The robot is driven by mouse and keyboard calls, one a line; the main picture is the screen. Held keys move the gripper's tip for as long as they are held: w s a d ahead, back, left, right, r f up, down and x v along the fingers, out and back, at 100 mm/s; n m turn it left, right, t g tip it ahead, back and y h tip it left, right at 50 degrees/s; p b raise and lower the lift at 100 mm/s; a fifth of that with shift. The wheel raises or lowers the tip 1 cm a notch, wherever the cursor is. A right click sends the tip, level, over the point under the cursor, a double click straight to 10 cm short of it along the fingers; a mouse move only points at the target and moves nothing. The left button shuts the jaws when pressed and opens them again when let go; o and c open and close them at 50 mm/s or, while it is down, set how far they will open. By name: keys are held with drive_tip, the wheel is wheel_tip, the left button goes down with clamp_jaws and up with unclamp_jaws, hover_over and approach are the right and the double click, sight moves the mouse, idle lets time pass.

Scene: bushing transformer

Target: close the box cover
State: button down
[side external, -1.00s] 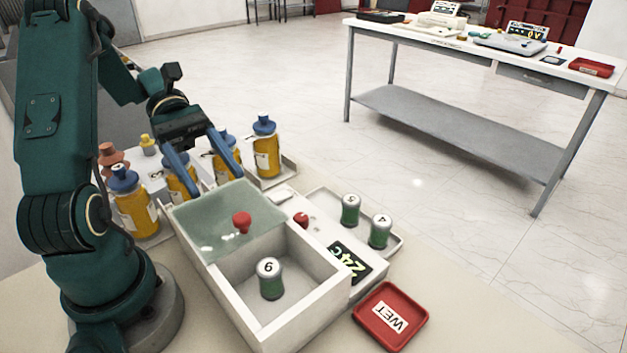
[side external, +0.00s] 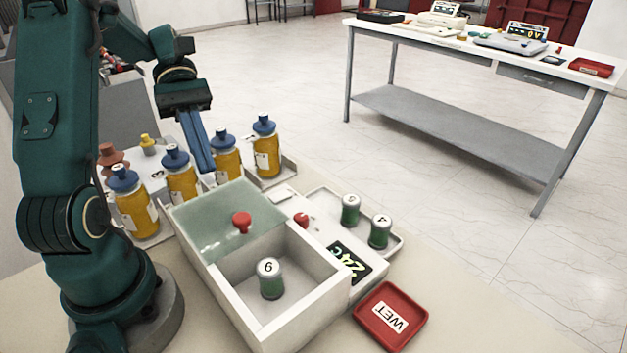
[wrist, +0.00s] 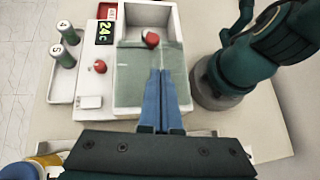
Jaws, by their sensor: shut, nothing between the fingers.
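The white box (side external: 318,318) stands on the bench with its front part open. Its clear greenish sliding cover (side external: 205,215) lies over the rear part and has a red knob (side external: 241,222). A green can labelled 6 (side external: 270,279) stands inside the open part. My gripper (side external: 207,165) is shut and empty, its blue fingers pointing down above the rear edge of the cover. In the wrist view the fingers (wrist: 160,75) reach over the cover (wrist: 135,65), behind the knob (wrist: 151,39). I cannot tell whether the tips touch the cover.
Several orange bottles with blue caps (side external: 265,150) stand behind the box, close to my gripper. A display unit (side external: 350,262) with a red button adjoins the box. Cans 5 (side external: 350,210) and 4 (side external: 380,231) stand in a tray. A red WET tray (side external: 391,316) lies in front.

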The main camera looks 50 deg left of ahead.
drive_tip(key=w+d+r+m+y, duration=0.2)
drive_tip(key=w+r+m+y, duration=0.2)
drive_tip(key=r+y, duration=0.35)
hover_over(240, 198)
drive_tip(key=shift+h, duration=0.25)
wheel_tip(240, 198, down, 9)
drive_tip(key=shift+r, duration=0.15)
drive_tip(key=d, duration=0.1)
drive_tip(key=s+d+f, duration=0.1)
drive_tip(key=shift+s+d, duration=0.15)
drive_tip(key=shift+d, duration=0.2)
drive_tip(key=shift+s+d, duration=0.25)
drive_tip(key=shift+d, duration=0.25)
drive_tip(key=d, duration=1.3)
